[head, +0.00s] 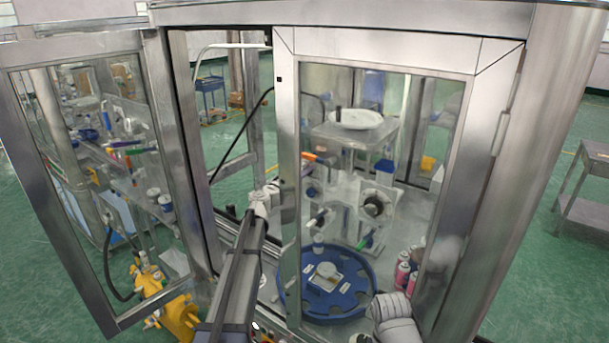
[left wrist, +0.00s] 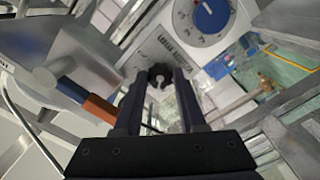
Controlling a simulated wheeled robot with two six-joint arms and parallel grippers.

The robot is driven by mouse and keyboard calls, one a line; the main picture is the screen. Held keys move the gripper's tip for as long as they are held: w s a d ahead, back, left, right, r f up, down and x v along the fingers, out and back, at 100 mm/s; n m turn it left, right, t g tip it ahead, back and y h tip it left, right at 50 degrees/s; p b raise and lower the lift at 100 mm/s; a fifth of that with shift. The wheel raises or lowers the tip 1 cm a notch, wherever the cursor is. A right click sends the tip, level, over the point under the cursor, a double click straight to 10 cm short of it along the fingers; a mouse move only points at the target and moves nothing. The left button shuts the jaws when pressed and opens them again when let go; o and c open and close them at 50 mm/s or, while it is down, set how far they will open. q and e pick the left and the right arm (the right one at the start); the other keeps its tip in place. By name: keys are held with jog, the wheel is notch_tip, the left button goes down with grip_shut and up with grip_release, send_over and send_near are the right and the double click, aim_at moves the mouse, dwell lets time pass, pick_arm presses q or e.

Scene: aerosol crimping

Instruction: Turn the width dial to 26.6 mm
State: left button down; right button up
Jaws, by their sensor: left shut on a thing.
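In the left wrist view, the two dark fingers of my left gripper (left wrist: 160,84) reach forward and close on a small dark round knob (left wrist: 159,70). The knob sits on a pale panel with a printed label (left wrist: 173,48) beside it, too blurred to read. I take this knob for the width dial; its setting cannot be read. A larger blue dial (left wrist: 210,14) on a white marked face is above and to the right, apart from the fingers. In the head view my left arm reaches into the cabinet, and its fingertips are hidden behind the door post. My right gripper does not show.
The glass cabinet has an open left door (head: 85,170) and a metal post (head: 287,150) close to my left arm. Inside are a blue turntable (head: 345,306) and several pink-and-white cans (head: 403,272). An orange and blue block (left wrist: 85,98) lies left of my fingers.

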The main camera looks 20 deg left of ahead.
pick_arm(q)
jog(key=shift+n, duration=5)
jog(key=shift+c, duration=2.4)
grip_release()
jog(key=shift+s, duration=0.1)
jog(key=v, duration=0.7)
jog(key=shift+s+a, duration=0.15)
jog(key=shift+s, duration=0.15)
jog(key=shift+s, duration=0.1)
